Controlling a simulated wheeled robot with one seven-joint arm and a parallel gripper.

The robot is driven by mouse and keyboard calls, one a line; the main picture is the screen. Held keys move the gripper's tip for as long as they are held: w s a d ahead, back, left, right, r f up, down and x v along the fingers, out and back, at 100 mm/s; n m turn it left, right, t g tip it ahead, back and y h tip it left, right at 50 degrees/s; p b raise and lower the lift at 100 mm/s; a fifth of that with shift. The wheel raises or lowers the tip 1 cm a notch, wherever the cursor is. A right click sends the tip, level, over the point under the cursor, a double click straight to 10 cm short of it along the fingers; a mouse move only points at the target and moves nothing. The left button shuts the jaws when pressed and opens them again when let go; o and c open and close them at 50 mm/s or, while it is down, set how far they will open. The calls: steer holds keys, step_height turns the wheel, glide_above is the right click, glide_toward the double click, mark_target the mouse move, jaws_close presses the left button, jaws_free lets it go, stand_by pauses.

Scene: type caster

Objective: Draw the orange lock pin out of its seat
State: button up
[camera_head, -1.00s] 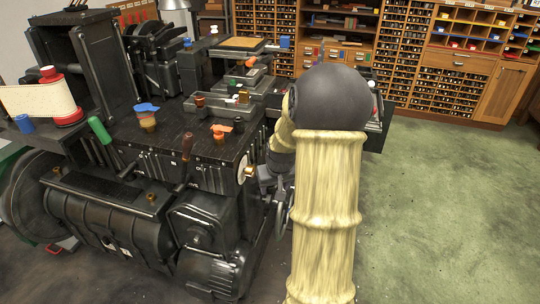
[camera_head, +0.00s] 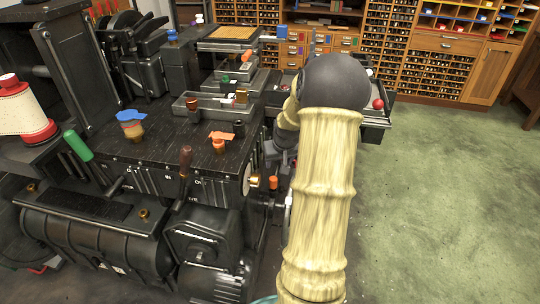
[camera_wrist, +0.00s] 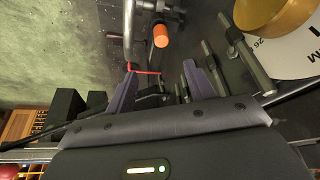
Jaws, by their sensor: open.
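An orange cylindrical end (camera_wrist: 161,36) shows near the top of the wrist view, on a dark rod-like mount. It appears to be the lock pin; an orange-topped piece beside the brass knob also shows in the head view (camera_head: 272,182). My gripper (camera_wrist: 158,82) is open, its two purple-grey fingers spread and pointing up the picture. The orange end lies beyond the fingertips, apart from them. A thin red rod or edge (camera_wrist: 144,72) crosses between the fingertips. In the head view my arm hides most of the gripper. The pin's seat is not clear.
A brass knob with a white dial (camera_wrist: 295,45) lies right of the fingers, with dark metal rods (camera_wrist: 240,50) close by. The black casting machine (camera_head: 150,165) fills the left. Green floor (camera_head: 440,170) is clear on the right. A red ball (camera_head: 378,103) tops a machine part.

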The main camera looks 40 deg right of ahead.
mark_target(274, 179)
steer(key=b+x, duration=0.2)
steer(key=x, duration=1.5)
steer(key=shift+w+a+f+b, duration=0.1)
steer(key=shift+w+f+b, duration=0.05)
steer(key=shift+b, duration=0.15)
jaws_close()
